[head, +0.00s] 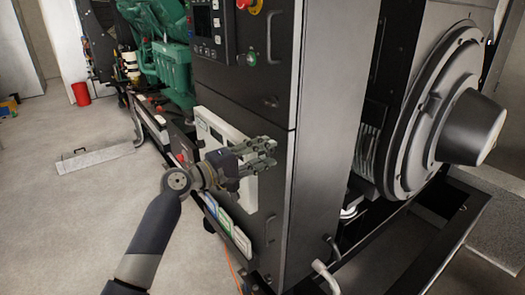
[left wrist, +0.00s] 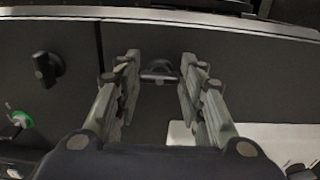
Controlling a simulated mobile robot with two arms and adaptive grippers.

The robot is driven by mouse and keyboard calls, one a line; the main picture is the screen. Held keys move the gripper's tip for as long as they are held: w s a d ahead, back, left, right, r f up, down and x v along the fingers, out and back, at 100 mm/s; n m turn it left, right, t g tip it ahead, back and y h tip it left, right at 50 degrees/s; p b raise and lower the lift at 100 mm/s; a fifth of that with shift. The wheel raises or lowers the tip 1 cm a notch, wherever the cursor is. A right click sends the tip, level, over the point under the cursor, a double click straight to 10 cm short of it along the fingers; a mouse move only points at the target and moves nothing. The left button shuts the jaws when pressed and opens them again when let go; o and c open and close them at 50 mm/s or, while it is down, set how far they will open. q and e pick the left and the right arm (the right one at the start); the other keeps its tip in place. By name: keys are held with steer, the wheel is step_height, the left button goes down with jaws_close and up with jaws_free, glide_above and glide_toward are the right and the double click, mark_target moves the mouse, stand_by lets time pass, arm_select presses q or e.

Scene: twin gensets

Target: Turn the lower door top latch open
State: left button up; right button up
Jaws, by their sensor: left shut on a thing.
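The lower door (head: 275,190) of the black cabinet carries a pale panel (head: 248,195). My left gripper (head: 268,153) is at the upper part of this door, near its right edge. In the left wrist view my left gripper (left wrist: 160,68) has a finger on each side of the dark lower door top latch (left wrist: 158,74). It is shut on this latch, whose bar lies crosswise between the fingers. In the head view the gripper hides the latch. My right gripper is in neither view.
Above the seam, the upper door has its own dark latch (head: 270,101), which also shows in the left wrist view (left wrist: 46,69). A control panel (head: 212,30) and a green button (head: 251,58) are higher up. Open floor (head: 85,205) lies to the left.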

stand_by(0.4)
arm_select(q)
steer(key=o, duration=1.1)
steer(key=shift+a, duration=0.1)
steer(key=v, duration=1.2)
steer(key=shift+f, duration=0.15)
